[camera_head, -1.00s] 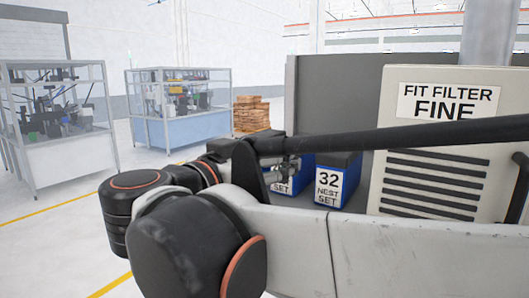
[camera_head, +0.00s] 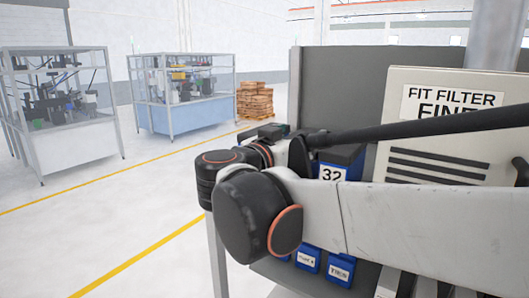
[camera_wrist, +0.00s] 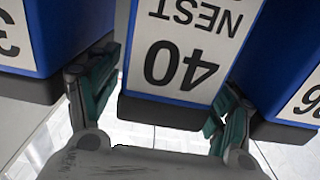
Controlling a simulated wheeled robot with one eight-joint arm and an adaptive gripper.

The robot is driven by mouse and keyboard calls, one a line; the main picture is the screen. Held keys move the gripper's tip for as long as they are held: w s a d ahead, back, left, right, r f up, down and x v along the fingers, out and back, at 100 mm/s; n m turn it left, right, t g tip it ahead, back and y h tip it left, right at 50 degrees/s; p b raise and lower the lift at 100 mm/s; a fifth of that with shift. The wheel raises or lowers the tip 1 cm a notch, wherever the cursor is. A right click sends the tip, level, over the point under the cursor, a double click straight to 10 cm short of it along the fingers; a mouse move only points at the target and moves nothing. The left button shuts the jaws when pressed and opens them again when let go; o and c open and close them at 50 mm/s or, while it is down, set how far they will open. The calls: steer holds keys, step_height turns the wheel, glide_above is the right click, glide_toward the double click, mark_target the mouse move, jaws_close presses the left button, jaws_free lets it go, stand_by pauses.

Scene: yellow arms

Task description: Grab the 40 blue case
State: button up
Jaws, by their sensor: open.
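The blue case with the white "40 NEST" label (camera_wrist: 180,62) shows upside down in the middle of the wrist view. My gripper (camera_wrist: 165,88) is open, with one green-padded finger on each side of the case's near end. I cannot tell whether either finger touches it. In the head view my arm hides the gripper and the 40 case.
Blue cases flank it closely in the wrist view, one at left (camera_wrist: 42,30) and one at right (camera_wrist: 275,60). In the head view, a "32" case (camera_head: 333,172) stands beside the filter box (camera_head: 440,85). Small blue bins (camera_head: 340,268) sit lower.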

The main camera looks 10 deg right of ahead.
steer(key=shift+x, duration=1.2)
steer(key=c, duration=1.4)
steer(key=shift+r, duration=0.15)
